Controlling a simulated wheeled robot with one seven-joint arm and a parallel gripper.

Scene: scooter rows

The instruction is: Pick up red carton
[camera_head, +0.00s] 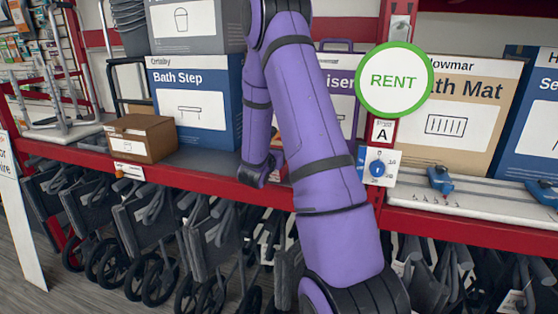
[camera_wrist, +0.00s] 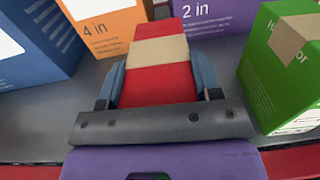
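The red carton (camera_wrist: 158,82) with a tan band across it lies between my gripper's two blue-grey fingers in the wrist view. My gripper (camera_wrist: 160,75) has a finger against each side of it, with no gap showing. The carton's near end is hidden behind the gripper's dark palm bar. I cannot tell whether the carton is lifted off the grey shelf. In the head view my purple arm covers most of the gripper, and only a small patch of red shows beside it.
In the wrist view an orange box (camera_wrist: 108,24) and a purple box (camera_wrist: 218,12) stand behind the carton. A green box (camera_wrist: 282,65) is close on the right, a blue box (camera_wrist: 38,40) on the left. In the head view a brown box (camera_head: 142,138) sits on the red-edged shelf (camera_head: 215,190).

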